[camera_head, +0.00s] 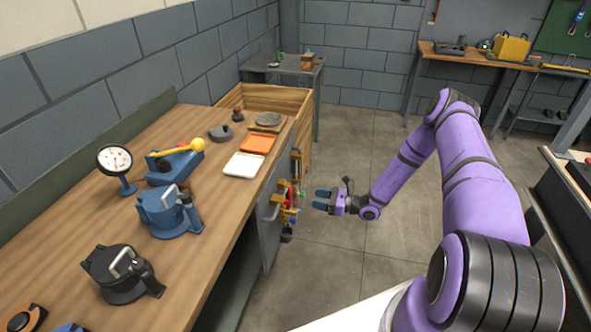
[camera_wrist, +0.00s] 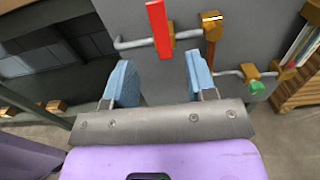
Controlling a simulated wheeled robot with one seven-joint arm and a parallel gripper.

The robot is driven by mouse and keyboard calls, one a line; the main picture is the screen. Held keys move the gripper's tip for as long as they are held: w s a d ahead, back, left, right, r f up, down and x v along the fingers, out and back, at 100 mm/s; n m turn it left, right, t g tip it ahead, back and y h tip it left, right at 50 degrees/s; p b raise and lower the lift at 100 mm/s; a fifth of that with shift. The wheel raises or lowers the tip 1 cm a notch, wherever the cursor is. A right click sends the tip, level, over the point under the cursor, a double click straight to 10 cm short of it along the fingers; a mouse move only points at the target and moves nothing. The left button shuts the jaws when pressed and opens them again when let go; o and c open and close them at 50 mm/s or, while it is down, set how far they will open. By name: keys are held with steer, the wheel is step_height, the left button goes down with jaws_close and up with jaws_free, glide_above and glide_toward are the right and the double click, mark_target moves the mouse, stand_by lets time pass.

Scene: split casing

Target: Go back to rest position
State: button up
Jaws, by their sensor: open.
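My gripper (camera_head: 322,200) is on the purple arm, out over the floor just right of the bench's end panel. In the wrist view my gripper (camera_wrist: 160,82) shows two blue fingers spread apart with nothing between them. Beyond the fingers is a grey panel (camera_wrist: 260,45) with metal rails. A red bar-shaped piece (camera_wrist: 159,28) and an orange-brown clip (camera_wrist: 211,22) sit on the upper rail, apart from the fingers. A green knob (camera_wrist: 257,87) shows on the lower rail at right.
The wooden bench (camera_head: 70,230) at left holds a blue casing (camera_head: 168,212), a black casing (camera_head: 120,275), a dial gauge (camera_head: 115,160), a white tray (camera_head: 244,165) and an orange tray (camera_head: 258,143). A wooden crate (camera_head: 303,150) stands behind the bench. The floor (camera_head: 345,265) right of the bench is clear.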

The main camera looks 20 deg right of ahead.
steer(key=s+a+r+n+g+h, duration=0.25)
steer(key=r+n+g, duration=0.2)
steer(key=r, duration=0.75)
steer(key=s+a+r+n+g+h, duration=0.1)
steer(key=s+a+r+n+g, duration=0.15)
steer(key=r+n, duration=0.6)
steer(key=s+a+r+n+g+h, duration=0.1)
steer(key=s+a+r+n+g, duration=0.2)
steer(key=r, duration=1.2)
steer(key=s+d+r+n+t+h, duration=0.1)
steer(key=s+r+n+h, duration=0.3)
steer(key=s+r, duration=0.6)
steer(key=s+d+r+n+t+h, duration=0.1)
steer(key=s+r+n+t+h, duration=0.2)
steer(key=s+r, duration=0.7)
steer(key=s+n+h, duration=0.2)
steer(key=s+h, duration=0.1)
steer(key=s, duration=0.4)
steer(key=shift+s+d+t, duration=0.25)
steer(key=shift+t, duration=0.05)
